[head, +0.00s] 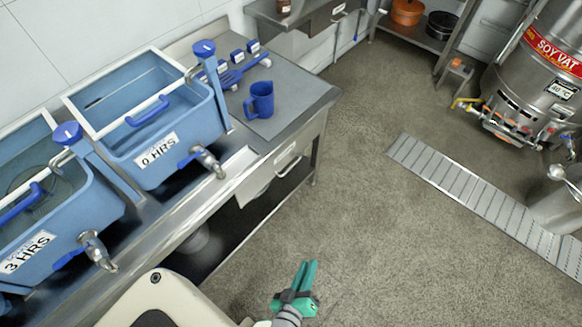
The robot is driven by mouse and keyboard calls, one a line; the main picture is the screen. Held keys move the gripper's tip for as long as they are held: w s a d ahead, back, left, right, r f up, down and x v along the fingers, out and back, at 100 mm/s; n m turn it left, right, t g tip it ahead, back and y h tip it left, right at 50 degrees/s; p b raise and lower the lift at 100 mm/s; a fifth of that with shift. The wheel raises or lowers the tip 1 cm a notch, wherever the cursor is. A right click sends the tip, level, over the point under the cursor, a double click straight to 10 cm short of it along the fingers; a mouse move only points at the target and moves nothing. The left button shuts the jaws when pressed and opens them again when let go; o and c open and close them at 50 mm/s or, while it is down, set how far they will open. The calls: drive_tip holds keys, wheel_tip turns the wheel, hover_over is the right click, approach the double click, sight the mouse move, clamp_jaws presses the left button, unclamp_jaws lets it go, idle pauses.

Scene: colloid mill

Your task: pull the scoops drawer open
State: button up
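A metal drawer (268,180) sits under the right end of the steel bench, with a bar handle (290,167) and a small label too small to read. Its front looks flush with the bench, so it appears shut. A second labelled drawer (328,17) is under the counter at the top. I cannot read which one is marked scoops. My gripper (307,265) has teal fingers and is low in the view, over the floor, well apart from both drawers. It holds nothing that I can see. Its fingers are seen nearly edge-on, so their gap is unclear.
Blue soaking tanks marked 0 HRS (165,130) and 3 HRS (60,235) stand on the bench (310,90), with taps jutting over its front. A blue jug (261,100) is near the drawer. A floor grate (480,195) and the soy vat (535,80) are at right. The middle floor is clear.

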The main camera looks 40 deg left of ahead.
drive_tip(key=w+a+f+n, duration=0.4)
drive_tip(key=w+a, duration=0.1)
drive_tip(key=n+t, duration=0.2)
drive_tip(key=n, duration=1)
approach(291, 168)
drive_tip(key=shift+y, duration=0.3)
drive_tip(key=x, duration=1)
drive_tip(key=shift+w+f, duration=0.1)
drive_tip(key=shift+f, duration=0.15)
drive_tip(key=shift+c, duration=0.6)
clamp_jaws()
drive_tip(key=shift+d, duration=0.1)
